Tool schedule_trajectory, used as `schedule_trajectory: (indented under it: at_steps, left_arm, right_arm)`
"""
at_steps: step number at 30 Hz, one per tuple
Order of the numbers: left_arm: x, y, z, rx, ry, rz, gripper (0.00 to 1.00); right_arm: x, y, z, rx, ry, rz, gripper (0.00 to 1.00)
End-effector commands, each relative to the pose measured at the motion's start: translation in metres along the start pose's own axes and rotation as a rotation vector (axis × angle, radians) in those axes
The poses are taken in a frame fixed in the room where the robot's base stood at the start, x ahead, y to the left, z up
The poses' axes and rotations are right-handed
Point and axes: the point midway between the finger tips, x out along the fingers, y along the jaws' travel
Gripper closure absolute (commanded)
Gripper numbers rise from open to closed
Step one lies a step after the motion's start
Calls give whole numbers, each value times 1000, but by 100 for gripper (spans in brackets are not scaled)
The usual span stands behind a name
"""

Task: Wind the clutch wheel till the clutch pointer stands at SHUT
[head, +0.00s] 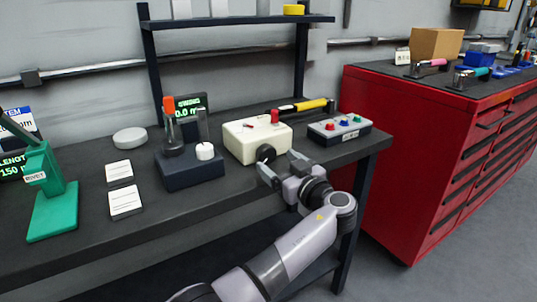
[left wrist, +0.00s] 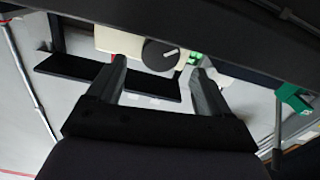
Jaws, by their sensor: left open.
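A cream box (head: 250,143) stands on the dark bench in the head view, with a red knob (head: 275,117) on top. A round black wheel (head: 266,153), which looks like the clutch wheel, is on its front face. In the left wrist view the wheel (left wrist: 160,55) shows a white pointer line slanting across it; no SHUT mark is readable. My left gripper (head: 280,164) is open and empty just in front of the wheel. In the left wrist view its fingers (left wrist: 158,67) lie to either side of the wheel, apparently short of it. My right gripper is not in view.
A button box (head: 340,130) with several coloured buttons stands right of the cream box. A dark block (head: 190,170) with upright parts stands left of it. A yellow-handled tool (head: 305,105) lies behind. A red cabinet (head: 400,160) stands to the right.

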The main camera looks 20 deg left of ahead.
Motion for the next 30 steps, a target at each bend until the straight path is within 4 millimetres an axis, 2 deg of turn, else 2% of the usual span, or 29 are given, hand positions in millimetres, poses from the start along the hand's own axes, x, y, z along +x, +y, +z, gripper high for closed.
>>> schedule_trajectory:
  at_steps: [3, 9, 19, 20, 24, 25, 30]
  left_arm:
    - [21, 0, -2, 2, 2, -3, 20]
    - [41, 0, 0, 2, 0, 0, 20]
    - [46, 0, 0, 0, -1, 1, 20]
    - [46, 0, 0, 0, -1, 1, 23]
    - [46, 0, 0, 1, -1, 0, 69]
    - [46, 0, 0, 1, -1, 1, 76]
    - [46, 0, 1, 5, -1, 1, 76]
  right_arm:
    - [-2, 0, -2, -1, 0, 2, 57]
    - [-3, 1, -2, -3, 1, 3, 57]
    - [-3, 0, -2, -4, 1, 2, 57]
    - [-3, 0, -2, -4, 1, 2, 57]
    - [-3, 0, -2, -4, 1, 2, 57]
    - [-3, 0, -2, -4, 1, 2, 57]
    - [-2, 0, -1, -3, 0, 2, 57]
